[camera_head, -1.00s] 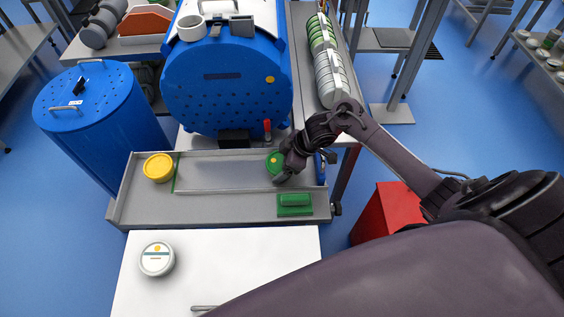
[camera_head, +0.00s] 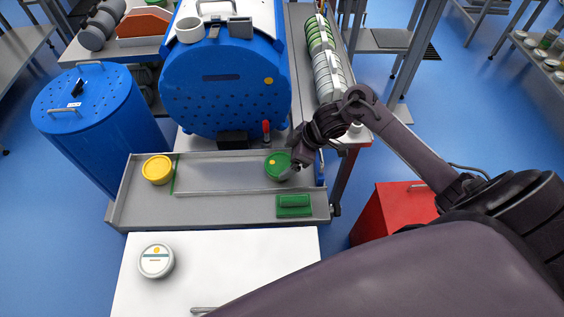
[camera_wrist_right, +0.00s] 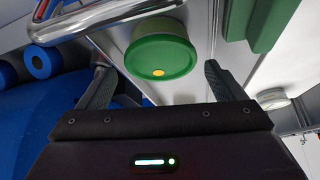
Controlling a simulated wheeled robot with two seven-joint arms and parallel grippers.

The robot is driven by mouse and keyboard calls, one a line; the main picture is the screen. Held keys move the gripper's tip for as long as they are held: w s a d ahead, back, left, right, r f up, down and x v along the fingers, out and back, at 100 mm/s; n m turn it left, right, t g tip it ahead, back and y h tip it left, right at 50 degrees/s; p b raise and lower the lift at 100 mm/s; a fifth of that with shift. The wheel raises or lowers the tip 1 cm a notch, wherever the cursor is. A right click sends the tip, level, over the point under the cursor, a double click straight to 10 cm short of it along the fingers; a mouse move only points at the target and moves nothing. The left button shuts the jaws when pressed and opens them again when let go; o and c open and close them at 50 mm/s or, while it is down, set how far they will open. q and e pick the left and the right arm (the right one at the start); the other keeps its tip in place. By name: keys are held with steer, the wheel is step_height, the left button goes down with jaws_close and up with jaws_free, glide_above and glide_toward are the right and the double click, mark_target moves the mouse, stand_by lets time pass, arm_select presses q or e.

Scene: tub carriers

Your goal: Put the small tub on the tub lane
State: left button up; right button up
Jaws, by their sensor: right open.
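A round green tub (camera_head: 277,166) with a yellow dot on its lid sits upright at the right end of the long grey tray (camera_head: 225,210), beside the pale strip in it. It also shows in the right wrist view (camera_wrist_right: 160,56). My right gripper (camera_head: 296,167) is open and empty just right of the green tub; its two fingers (camera_wrist_right: 156,78) stand apart, with the tub beyond them. A yellow tub (camera_head: 157,169) sits at the tray's left end. A white-lidded tub (camera_head: 156,261) stands on the white table. My left gripper is out of view.
A green block (camera_head: 294,205) lies in the tray's front right. A large blue drum (camera_head: 226,85) stands behind the tray, with a red-handled part (camera_head: 267,128) near its base. A blue barrel (camera_head: 95,110) is at left, a red cabinet (camera_head: 392,212) at right. The white table (camera_head: 225,265) is mostly clear.

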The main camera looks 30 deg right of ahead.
steer(key=v, duration=0.7)
steer(key=shift+s+d+r, duration=0.1)
